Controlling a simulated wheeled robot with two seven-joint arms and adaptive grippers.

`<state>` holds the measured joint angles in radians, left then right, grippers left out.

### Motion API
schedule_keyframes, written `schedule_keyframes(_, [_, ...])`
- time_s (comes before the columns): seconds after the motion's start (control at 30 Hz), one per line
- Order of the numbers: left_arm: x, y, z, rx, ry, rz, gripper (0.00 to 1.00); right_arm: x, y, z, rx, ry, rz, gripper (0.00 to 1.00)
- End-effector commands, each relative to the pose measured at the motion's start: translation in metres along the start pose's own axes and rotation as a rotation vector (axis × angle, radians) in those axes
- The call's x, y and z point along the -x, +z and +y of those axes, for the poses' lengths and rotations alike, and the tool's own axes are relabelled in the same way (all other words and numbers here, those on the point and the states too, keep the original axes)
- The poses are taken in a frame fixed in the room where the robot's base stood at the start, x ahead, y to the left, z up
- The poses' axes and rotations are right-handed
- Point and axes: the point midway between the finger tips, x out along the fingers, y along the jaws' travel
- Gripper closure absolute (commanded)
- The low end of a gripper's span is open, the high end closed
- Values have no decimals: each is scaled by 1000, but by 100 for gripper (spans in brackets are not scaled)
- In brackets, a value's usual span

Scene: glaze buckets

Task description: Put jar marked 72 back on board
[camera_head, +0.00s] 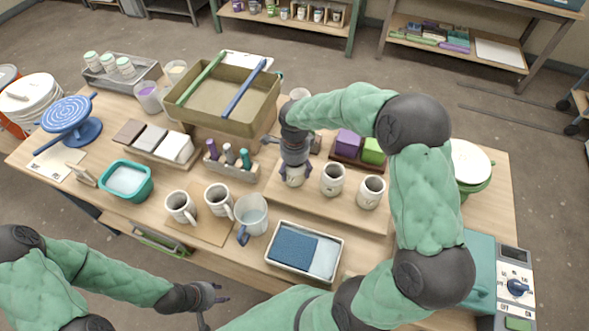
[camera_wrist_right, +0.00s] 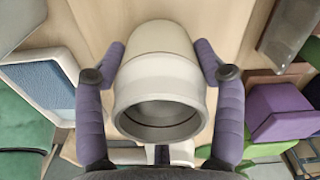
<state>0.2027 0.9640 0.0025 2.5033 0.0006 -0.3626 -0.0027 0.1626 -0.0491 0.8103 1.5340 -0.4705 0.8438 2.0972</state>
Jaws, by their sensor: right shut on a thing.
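My right gripper (camera_head: 293,167) is shut on a white jar (camera_head: 292,178), with a purple finger on each side of it. In the right wrist view the gripper (camera_wrist_right: 160,62) holds the jar (camera_wrist_right: 158,75) with its round mouth facing the camera. The jar is over the left part of the wooden board (camera_head: 315,204); I cannot tell whether it touches the wood. Two similar marked jars, a middle one (camera_head: 333,180) and a right one (camera_head: 371,192), stand on the board. The numbers are too small to read. My left gripper (camera_head: 214,302) is open and empty at the lower left.
A purple block (camera_head: 348,142) and a green block (camera_head: 373,151) sit in a dark tray behind the jars. A large bin (camera_head: 222,117) stands behind.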

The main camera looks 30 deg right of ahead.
Motion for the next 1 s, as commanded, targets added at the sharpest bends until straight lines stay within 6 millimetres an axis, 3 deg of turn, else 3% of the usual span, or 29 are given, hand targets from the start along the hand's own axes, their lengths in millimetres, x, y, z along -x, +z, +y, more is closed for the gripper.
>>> schedule_keyframes(0.27, [-2,0,-1,0,0,0,60,-2,0,-1,-1,-2,-1,77])
schedule_keyframes(0.3, [-2,0,-1,0,0,0,60,-2,0,0,0,0,0,25])
schedule_keyframes(0.37, [-2,0,-1,0,0,0,60,-2,0,0,0,0,0,8])
schedule_keyframes(0.77, [-1,0,0,0,0,0,60,0,0,0,0,0,0,7])
schedule_keyframes(0.87, [3,0,1,0,0,0,60,6,0,0,-1,-2,0,7])
schedule_keyframes(1.0, [9,0,3,0,0,0,60,28,1,-1,-1,-4,-2,7])
